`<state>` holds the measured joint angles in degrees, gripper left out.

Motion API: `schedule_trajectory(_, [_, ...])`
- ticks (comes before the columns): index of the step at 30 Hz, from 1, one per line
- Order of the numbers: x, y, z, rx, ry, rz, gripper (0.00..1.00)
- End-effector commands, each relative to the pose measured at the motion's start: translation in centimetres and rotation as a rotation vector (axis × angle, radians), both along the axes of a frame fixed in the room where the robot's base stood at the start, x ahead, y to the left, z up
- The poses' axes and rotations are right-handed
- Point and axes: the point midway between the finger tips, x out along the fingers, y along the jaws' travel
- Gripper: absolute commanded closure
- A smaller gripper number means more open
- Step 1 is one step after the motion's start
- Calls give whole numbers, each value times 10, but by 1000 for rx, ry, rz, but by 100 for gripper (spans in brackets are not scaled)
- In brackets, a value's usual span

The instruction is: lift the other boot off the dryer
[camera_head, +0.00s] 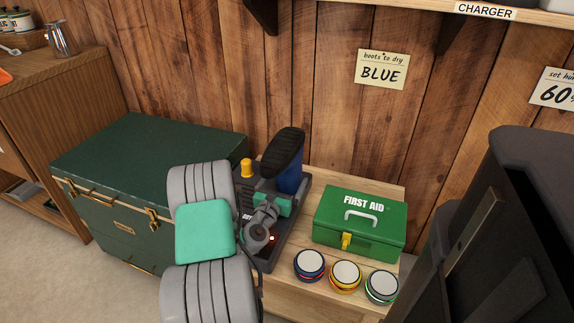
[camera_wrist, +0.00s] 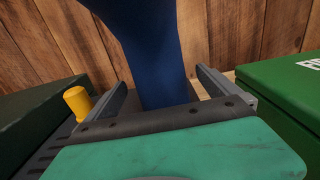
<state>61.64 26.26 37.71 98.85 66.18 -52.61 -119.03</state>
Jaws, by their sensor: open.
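A blue boot (camera_head: 291,178) with a black sole stands upside down on the dark grey dryer (camera_head: 288,228), sole up. In the wrist view the boot's blue shaft (camera_wrist: 152,50) fills the upper middle. A bare yellow post (camera_head: 246,168) stands on the dryer to the boot's left; it also shows in the wrist view (camera_wrist: 78,102). My gripper (camera_wrist: 166,90) is open, with one finger on each side of the boot's shaft. In the head view my gripper (camera_head: 276,198) is at the boot's lower part, partly hidden by my arm. The shaft's lower end is hidden.
A green first aid box (camera_head: 335,228) stands close to the right of the dryer, with several round tins (camera_head: 345,273) in front. A large green trunk (camera_head: 120,165) is to the left. A wall card (camera_head: 382,70) reads "boots to dry BLUE". A wooden wall is behind.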

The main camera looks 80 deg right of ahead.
Motion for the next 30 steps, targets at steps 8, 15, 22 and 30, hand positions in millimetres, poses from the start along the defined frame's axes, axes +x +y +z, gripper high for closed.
schedule_trajectory(8, [-1,-15,0,0,2,1,0])
schedule_trajectory(15, [-1,-14,0,0,1,1,15])
schedule_trajectory(22, [-1,-14,0,1,1,1,34])
schedule_trajectory(30, [-1,-14,0,1,1,1,56])
